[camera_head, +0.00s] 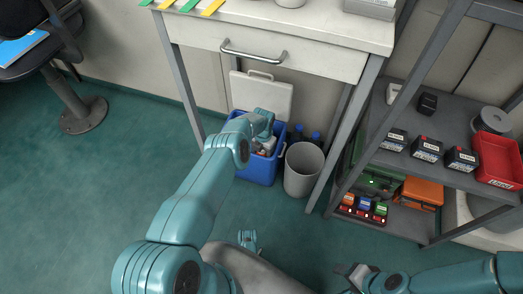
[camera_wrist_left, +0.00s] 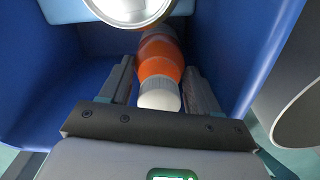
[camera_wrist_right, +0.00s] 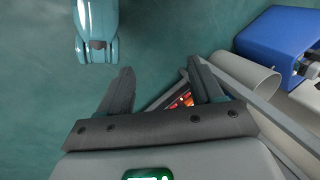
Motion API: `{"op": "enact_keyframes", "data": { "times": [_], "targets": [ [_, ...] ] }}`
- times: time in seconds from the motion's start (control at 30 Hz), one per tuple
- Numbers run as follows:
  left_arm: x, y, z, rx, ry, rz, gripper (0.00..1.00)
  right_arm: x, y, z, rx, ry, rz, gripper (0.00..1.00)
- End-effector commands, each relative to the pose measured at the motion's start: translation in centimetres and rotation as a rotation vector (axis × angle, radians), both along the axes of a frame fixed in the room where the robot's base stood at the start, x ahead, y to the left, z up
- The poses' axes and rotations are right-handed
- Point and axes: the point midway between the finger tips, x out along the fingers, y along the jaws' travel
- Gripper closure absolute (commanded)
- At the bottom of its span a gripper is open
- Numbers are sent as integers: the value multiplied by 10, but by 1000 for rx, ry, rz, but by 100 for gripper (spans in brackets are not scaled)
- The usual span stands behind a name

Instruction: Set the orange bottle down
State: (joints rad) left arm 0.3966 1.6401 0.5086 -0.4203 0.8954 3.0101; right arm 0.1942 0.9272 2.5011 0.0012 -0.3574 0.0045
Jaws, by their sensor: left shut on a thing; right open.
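The orange bottle (camera_wrist_left: 160,62) with a white cap shows in the left wrist view, between the fingers of my left gripper (camera_wrist_left: 160,80). The gripper is shut on it, with the cap toward my wrist. Blue walls of the bin (camera_wrist_left: 262,50) surround it. In the head view my left gripper (camera_head: 264,143) reaches down into the blue bin (camera_head: 257,170) under the table, and the arm hides most of the bottle. I cannot tell whether the bottle touches the bin's floor. My right gripper (camera_wrist_right: 162,85) is open and empty above the floor, low right in the head view (camera_head: 348,272).
A round metal-rimmed thing (camera_wrist_left: 135,8) is close to the bottle in the bin. A grey waste bin (camera_head: 303,170) stands just right, with blue-capped bottles (camera_head: 315,138) behind. A white lid (camera_head: 262,94) leans at the back.

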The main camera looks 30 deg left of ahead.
Motion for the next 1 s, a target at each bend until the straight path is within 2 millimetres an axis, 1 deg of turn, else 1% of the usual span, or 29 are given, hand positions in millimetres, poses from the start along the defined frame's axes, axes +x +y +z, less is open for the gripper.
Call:
{"op": "enact_keyframes", "data": {
  "times": [0.07,0.1,0.13,0.4,0.57,0.67,0.77,1.0],
  "targets": [
    [1,0,-3,0,-1,0,100,0,0,-3,0,-1,-1,34],
    [0,-1,-2,-1,1,-1,29,0,0,-2,0,-1,-1,34],
    [0,-1,-2,-1,1,-1,27,0,0,-2,0,-1,-1,34],
    [0,-1,-2,-1,1,-1,27,0,0,-2,0,-1,-1,34],
    [0,0,6,-1,0,-1,27,-1,1,5,0,1,3,34],
    [0,0,18,-1,0,-1,27,-2,2,15,2,5,9,34],
    [0,1,35,-1,0,-1,27,-5,5,30,4,10,20,34],
    [0,1,85,-1,0,-1,27,-10,9,79,7,17,38,34]
  ]
}}
